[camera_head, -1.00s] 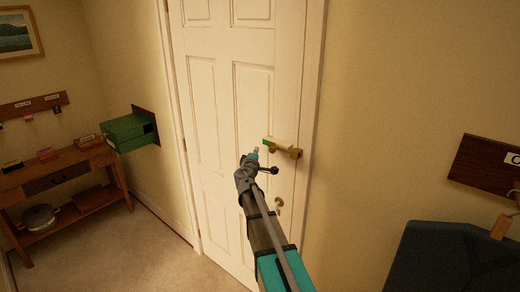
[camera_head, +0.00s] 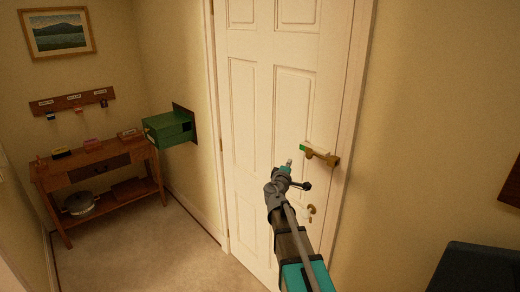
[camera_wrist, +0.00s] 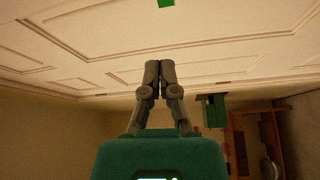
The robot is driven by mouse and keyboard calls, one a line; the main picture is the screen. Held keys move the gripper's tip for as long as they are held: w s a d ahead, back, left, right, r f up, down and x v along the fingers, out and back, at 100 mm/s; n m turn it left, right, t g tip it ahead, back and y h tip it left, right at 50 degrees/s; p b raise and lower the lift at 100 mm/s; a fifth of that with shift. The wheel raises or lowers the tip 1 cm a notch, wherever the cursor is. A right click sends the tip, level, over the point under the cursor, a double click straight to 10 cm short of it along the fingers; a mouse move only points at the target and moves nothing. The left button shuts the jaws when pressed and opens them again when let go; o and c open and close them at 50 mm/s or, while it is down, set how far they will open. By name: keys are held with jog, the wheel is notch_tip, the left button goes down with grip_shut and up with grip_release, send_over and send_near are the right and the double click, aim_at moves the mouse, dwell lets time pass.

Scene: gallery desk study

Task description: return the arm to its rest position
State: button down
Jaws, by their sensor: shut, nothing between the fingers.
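My arm (camera_head: 292,245) reaches up from the bottom of the head view toward the white panelled door (camera_head: 243,110). My gripper (camera_head: 289,163) is at its end, in front of the door and left of the brass latch. In the wrist view my gripper (camera_wrist: 159,64) has its two grey fingers together, with nothing between them. The door (camera_wrist: 200,45) fills the upper part of that view.
A brass latch (camera_head: 330,159) with a pale, green-ended bar is on the door's right edge, above a brass keyhole fitting (camera_head: 311,209). A green box (camera_head: 168,130) juts from the left wall. A wooden side table (camera_head: 95,168) stands at left; carpet (camera_head: 170,240) is clear. A dark chair (camera_head: 475,270) is lower right.

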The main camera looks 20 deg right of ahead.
jog(key=s+a+f+m+g+y+b, duration=0.2)
jog(key=s+f+m+g+b, duration=0.2)
jog(key=s+f+m+g, duration=0.8)
jog(key=s+a+f+n+g+y+b, duration=0.2)
jog(key=s+a+f+y, duration=0.6)
jog(key=s+a+f, duration=0.7)
jog(key=shift+s+n+g+b, duration=0.3)
jog(key=shift+s+g+b, duration=0.45)
jog(key=shift+s, duration=0.2)
